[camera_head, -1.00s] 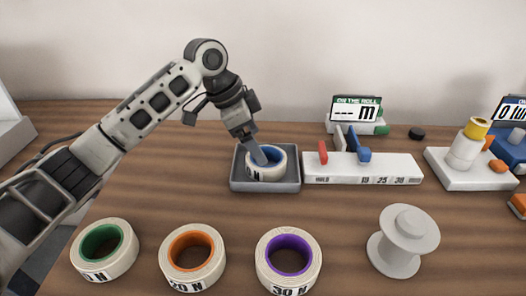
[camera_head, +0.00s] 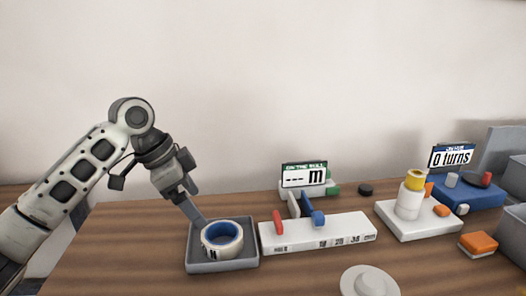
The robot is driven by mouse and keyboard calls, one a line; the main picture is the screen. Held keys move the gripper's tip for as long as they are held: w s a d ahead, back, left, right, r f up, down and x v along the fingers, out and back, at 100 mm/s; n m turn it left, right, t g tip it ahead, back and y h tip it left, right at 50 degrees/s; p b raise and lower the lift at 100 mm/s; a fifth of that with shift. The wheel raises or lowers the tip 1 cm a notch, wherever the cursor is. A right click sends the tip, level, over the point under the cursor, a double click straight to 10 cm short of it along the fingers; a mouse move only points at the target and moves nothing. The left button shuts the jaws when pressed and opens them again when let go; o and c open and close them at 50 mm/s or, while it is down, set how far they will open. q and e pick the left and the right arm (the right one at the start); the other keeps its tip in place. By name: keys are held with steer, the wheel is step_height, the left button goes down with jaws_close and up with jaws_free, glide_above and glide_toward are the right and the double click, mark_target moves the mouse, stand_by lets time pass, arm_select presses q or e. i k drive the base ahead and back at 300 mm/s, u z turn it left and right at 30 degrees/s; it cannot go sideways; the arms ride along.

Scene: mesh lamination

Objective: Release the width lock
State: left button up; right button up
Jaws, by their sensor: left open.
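The width gauge is a long white block (camera_head: 340,232) with printed width marks along its front. A red lever (camera_head: 278,223) stands at its left end. Grey upright plates (camera_head: 295,205) and a blue knob (camera_head: 318,217) stand further right on it. A cream tape roll with a blue core (camera_head: 222,240) sits in the grey tray (camera_head: 194,264) left of the block. My left gripper (camera_head: 198,216) is open and empty, at the tray's back left edge, apart from the roll and the red lever. My right gripper is out of view.
A display reading "--- m" (camera_head: 304,174) stands behind the block. To the right are a white stand with a yellow-topped post (camera_head: 409,199), a blue unit with a "0 turns" display (camera_head: 451,156) and an orange block (camera_head: 478,243). A pale spool (camera_head: 369,282) is in front.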

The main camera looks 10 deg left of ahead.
mark_target(278, 227)
steer(key=k, duration=1.5)
